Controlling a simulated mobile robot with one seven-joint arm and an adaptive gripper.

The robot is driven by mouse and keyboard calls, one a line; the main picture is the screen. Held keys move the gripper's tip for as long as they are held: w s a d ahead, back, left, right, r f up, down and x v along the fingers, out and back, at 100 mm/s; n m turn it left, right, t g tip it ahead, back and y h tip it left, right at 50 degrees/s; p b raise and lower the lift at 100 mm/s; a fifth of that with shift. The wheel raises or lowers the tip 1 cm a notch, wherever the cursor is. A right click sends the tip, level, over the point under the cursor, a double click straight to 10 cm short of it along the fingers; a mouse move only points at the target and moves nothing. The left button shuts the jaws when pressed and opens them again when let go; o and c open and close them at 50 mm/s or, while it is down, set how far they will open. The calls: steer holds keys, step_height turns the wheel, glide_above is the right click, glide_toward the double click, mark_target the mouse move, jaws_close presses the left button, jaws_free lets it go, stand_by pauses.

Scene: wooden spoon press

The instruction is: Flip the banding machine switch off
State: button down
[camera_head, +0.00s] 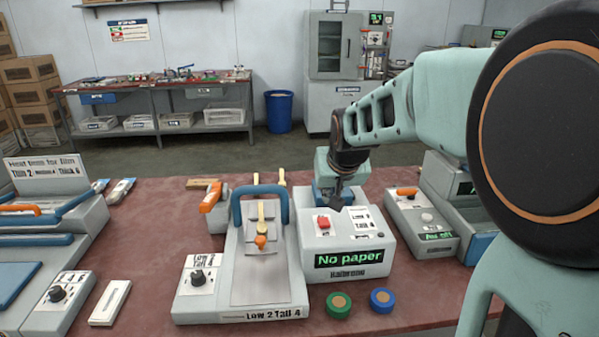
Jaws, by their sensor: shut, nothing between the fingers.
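A white box-shaped machine (376,258), which looks like the banding machine, stands on the red table with a green "No paper" display (349,258) on its front. A red switch (323,221) sits on the left of its sloped top panel; whether it is on or off is too small to tell. My gripper (337,207) is shut and empty, pointing down just above the machine's top, behind and slightly right of the red switch. I cannot tell whether the fingertips touch the machine. The gripper covers part of the panel's back edge.
Left of the machine stands a press (265,275) with a blue handle and wooden spoon. Right of it is a grey device (422,225) with an orange handle. A green roll (339,305) and a blue roll (382,300) lie in front. My arm hides the right side.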

glide_above(325, 223)
steer(key=f, duration=0.4)
steer(key=shift+s+f, duration=0.15)
steer(key=shift+s, duration=0.1)
steer(key=shift+s+f+b, duration=0.25)
steer(key=shift+f+b, duration=0.1)
steer(key=shift+f, duration=0.75)
steer(key=shift+s+f, duration=0.1)
steer(key=shift+f, duration=0.55)
steer(key=b, duration=0.2)
steer(key=f+t+b, duration=0.1)
steer(key=b, duration=0.1)
steer(key=shift+s+f, duration=0.25)
steer(key=shift+r+p, duration=0.35)
steer(key=shift+r, duration=0.05)
steer(key=shift+w, duration=0.1)
